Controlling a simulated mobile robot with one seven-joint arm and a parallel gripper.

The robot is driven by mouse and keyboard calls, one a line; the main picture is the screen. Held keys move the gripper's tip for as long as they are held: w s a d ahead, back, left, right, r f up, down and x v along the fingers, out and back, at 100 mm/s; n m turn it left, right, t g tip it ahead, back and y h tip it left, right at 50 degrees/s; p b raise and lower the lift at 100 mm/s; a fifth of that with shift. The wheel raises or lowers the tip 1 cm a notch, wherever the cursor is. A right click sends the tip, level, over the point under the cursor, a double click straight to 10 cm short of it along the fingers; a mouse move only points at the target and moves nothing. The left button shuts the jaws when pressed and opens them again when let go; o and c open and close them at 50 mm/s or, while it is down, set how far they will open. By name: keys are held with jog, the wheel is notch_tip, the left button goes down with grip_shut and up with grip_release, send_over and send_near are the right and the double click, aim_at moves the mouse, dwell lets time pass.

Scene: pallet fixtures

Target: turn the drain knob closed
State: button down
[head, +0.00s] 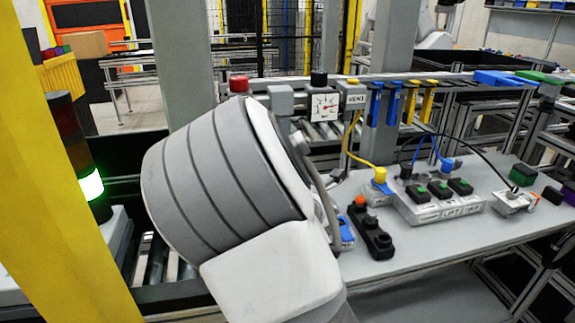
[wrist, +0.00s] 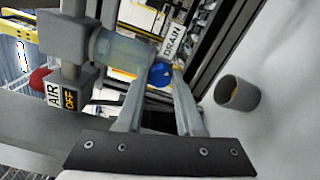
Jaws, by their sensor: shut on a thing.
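In the wrist view, the blue drain knob (wrist: 161,70) sits beside a white label reading DRAIN (wrist: 174,40). My gripper (wrist: 160,77) reaches up to it, with its two long fingers converging on the knob. The fingers are shut on the knob, one on each side. The knob's exact turn angle is too small to tell. In the head view my large grey arm covers the middle, and my gripper and the drain knob are hidden behind it.
A clear bowl (wrist: 122,48) hangs left of the knob, near an AIR OFF block (wrist: 62,95). A grey cup-shaped part (wrist: 237,93) stands at right. The head view shows a gauge (head: 324,107), a VENT box (head: 353,97) and a button box (head: 437,207) on the bench.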

jog(key=shift+f+m+b, duration=0.1)
jog(key=shift+m+b, duration=5.05)
jog(key=shift+m, duration=0.95)
jog(key=c, duration=0.5)
grip_release()
jog(key=shift+c, duration=0.2)
